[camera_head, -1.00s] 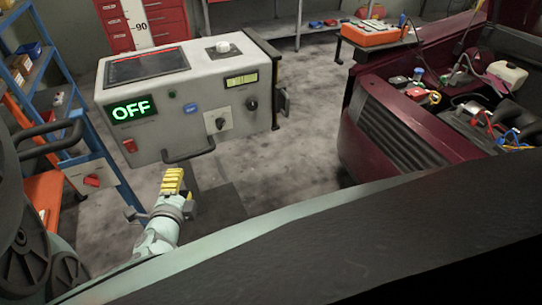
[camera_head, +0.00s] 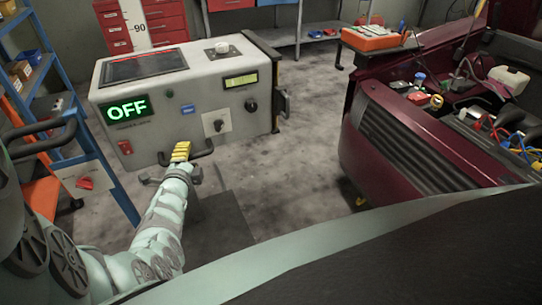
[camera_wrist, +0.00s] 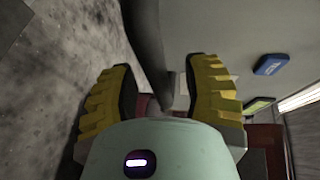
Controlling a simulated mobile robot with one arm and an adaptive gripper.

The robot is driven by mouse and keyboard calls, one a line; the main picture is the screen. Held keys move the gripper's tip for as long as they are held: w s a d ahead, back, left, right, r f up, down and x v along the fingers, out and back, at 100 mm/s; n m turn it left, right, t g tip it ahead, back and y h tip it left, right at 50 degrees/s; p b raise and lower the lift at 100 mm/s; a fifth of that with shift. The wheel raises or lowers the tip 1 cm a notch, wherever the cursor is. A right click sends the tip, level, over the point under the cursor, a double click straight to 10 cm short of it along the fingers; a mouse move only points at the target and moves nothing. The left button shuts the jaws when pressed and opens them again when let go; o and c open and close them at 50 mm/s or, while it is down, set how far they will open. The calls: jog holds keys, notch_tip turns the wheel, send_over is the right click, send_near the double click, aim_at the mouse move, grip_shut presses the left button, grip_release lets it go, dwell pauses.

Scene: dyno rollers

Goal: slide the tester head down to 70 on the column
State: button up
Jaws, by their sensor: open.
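The tester head (camera_head: 170,100) is a pale grey box with a green OFF display, several knobs and a dark screen on top. A white scale marked 90 on the column (camera_head: 135,12) shows behind it; the rest of the column is hidden. A dark bar handle (camera_head: 205,153) sticks out from the head's lower front edge. My gripper (camera_head: 181,150), with yellow fingers, is at this handle. In the wrist view, my open gripper (camera_wrist: 162,88) has a finger on each side of the dark handle (camera_wrist: 152,50). Contact cannot be told.
A maroon car (camera_head: 400,140) with an open engine bay stands at the right. A blue shelf rack (camera_head: 75,90) is at the left, with red drawers (camera_head: 165,22) behind the head. An orange case (camera_head: 370,38) sits on a table at the back. Grey floor between head and car is free.

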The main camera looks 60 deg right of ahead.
dwell(0.3)
grip_shut()
dwell(0.3)
